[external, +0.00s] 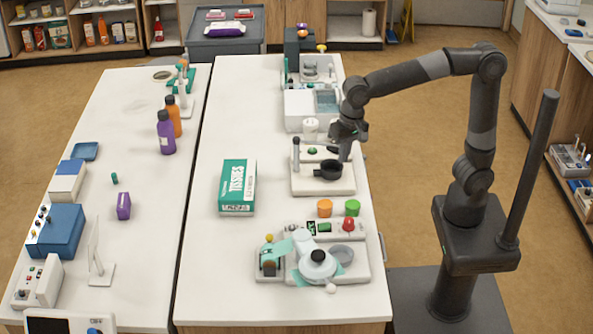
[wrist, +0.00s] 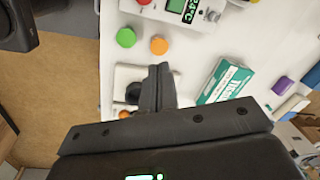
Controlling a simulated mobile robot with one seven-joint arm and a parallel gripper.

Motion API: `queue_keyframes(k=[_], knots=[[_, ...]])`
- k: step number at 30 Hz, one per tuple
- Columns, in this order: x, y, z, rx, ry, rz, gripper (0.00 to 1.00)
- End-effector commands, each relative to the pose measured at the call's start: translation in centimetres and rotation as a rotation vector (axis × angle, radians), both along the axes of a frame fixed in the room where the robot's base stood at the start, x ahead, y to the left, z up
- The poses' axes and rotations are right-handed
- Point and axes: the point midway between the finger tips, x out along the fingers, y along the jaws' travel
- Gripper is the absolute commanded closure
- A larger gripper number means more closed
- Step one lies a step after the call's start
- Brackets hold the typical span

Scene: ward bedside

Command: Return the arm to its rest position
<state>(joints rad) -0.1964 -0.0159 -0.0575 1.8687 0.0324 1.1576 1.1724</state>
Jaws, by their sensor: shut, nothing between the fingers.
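My arm reaches left from its column over the right-hand table. My gripper (external: 345,153) hangs above a white device with a black round cup (external: 329,170). In the wrist view my gripper (wrist: 160,72) shows its fingers pressed together with nothing between them. The white device (wrist: 125,75) shows partly behind the fingers there. I cannot tell in the external view how far the fingertips are from the device.
A green tissue box (external: 237,187) lies left of the device. An orange lid (external: 324,208) and a green lid (external: 352,207) stand nearer the front, before a device with a red knob (external: 349,225). Bare table (external: 213,270) shows at front left. More devices stand behind.

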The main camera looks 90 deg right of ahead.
Motion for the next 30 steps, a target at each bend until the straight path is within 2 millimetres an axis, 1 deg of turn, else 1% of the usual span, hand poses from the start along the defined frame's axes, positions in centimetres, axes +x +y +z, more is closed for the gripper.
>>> queue_keyframes(k=[1, 8, 13, 18, 21, 24, 27, 30], knots=[[-1.5, -0.7, 0.6, -0.005, -0.028, 0.053, 1.00], [-7.8, -3.2, 1.5, -0.061, -0.144, 0.338, 1.00], [-12.3, -4.7, 1.1, -0.131, -0.226, 0.545, 1.00], [-16.5, -5.9, 0.0, -0.225, -0.296, 0.744, 1.00], [-18.5, -6.3, -0.8, -0.278, -0.324, 0.845, 1.00], [-19.9, -6.7, -1.6, -0.321, -0.343, 0.920, 1.00], [-20.6, -6.8, -2.0, -0.350, -0.354, 0.967, 1.00], [-21.0, -6.9, -2.3, -0.362, -0.357, 0.988, 1.00]])
